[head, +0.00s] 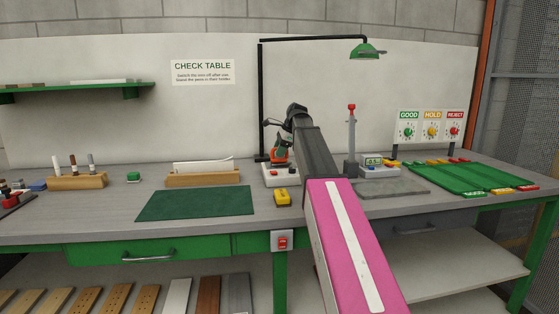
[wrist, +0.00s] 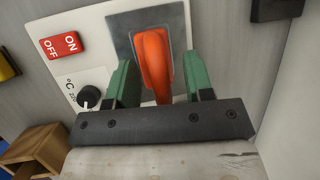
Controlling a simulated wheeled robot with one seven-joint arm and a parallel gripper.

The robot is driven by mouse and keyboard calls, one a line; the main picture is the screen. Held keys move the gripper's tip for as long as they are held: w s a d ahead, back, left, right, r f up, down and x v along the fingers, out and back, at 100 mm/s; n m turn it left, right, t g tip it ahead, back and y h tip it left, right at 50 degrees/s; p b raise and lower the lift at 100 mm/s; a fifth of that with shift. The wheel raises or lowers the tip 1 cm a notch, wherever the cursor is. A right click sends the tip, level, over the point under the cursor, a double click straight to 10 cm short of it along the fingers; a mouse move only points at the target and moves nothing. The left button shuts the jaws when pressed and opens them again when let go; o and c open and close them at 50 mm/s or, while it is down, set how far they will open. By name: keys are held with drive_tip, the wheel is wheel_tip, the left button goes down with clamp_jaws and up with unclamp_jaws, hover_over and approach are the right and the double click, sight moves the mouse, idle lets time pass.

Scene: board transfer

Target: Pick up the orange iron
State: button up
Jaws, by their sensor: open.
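The orange iron (wrist: 155,62) sits on a dark plate on its white station, which has a red on/off switch (wrist: 61,45) and a black dial (wrist: 88,97). In the head view the iron (head: 279,155) is partly hidden by my arm. My gripper (wrist: 158,80) is open, with one green finger on each side of the iron's orange body. Gaps show between both fingers and the iron in the wrist view. The white station (head: 276,180) stands on the grey workbench.
A green mat (head: 195,204) and a yellow object (head: 282,198) lie in front of the station. A wooden holder (head: 203,179) stands to its left. A red-topped post (head: 351,140) and a lamp pole (head: 261,100) rise close to my arm.

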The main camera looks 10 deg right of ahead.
clamp_jaws()
drive_tip(key=shift+r, duration=0.1)
wheel_tip(320, 180, up, 4)
drive_tip(key=shift+w+r, duration=0.1)
drive_tip(key=s+a+r, duration=0.6)
drive_tip(key=a, duration=0.4)
drive_tip(key=shift+r, duration=0.3)
drive_tip(key=shift+a, duration=0.1)
